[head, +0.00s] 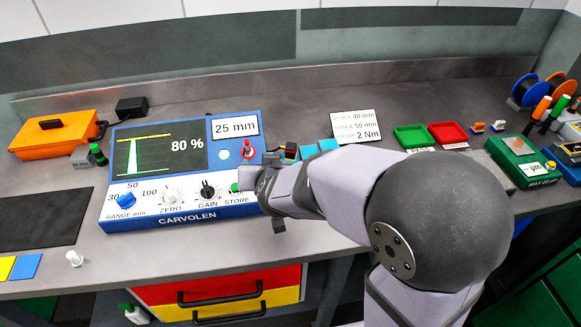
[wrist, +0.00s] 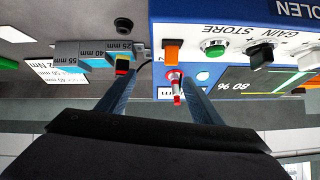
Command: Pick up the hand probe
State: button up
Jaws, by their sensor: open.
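A small black block with a red and yellow top (wrist: 122,66), which looks like the hand probe, sits at the labelled stepped block (wrist: 85,52) in the wrist view. A dark cable runs from it toward the blue instrument (wrist: 205,90). In the head view the probe (head: 291,150) shows just right of the instrument, partly behind my arm. My gripper (wrist: 162,62) is open and empty.
The red toggle (head: 248,150) stands up from the instrument close to my gripper. Green (head: 411,137) and red (head: 448,134) trays and a label card (head: 356,126) lie to the right. An orange case (head: 52,137) is at left. Bare bench lies in front of the instrument.

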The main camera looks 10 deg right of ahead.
aim_at(285, 149)
jog(key=w+d+m+t+h+b, duration=0.1)
jog(key=b, duration=0.1)
jog(key=w+d+f+m+t+h+b, duration=0.1)
jog(key=h, duration=0.1)
jog(key=shift+f+h+b, duration=0.1)
jog(key=shift+h+b, duration=0.2)
jog(key=shift+b, duration=0.05)
jog(key=shift+s+d+m+h+b, duration=0.25)
jog(key=shift+d+m+h+b, duration=0.25)
jog(key=shift+h, duration=0.4)
jog(key=shift+s+d+h, duration=0.15)
jog(key=shift+d+h, duration=0.25)
jog(key=shift+r+x, duration=0.15)
jog(key=shift+x, duration=1.65)
jog(key=shift+r+x, duration=0.1)
jog(key=shift+x, duration=1.75)
jog(key=shift+a, duration=0.2)
jog(key=shift+c, duration=0.4)
jog(key=c, duration=1.2)
jog(key=shift+r, duration=0.15)
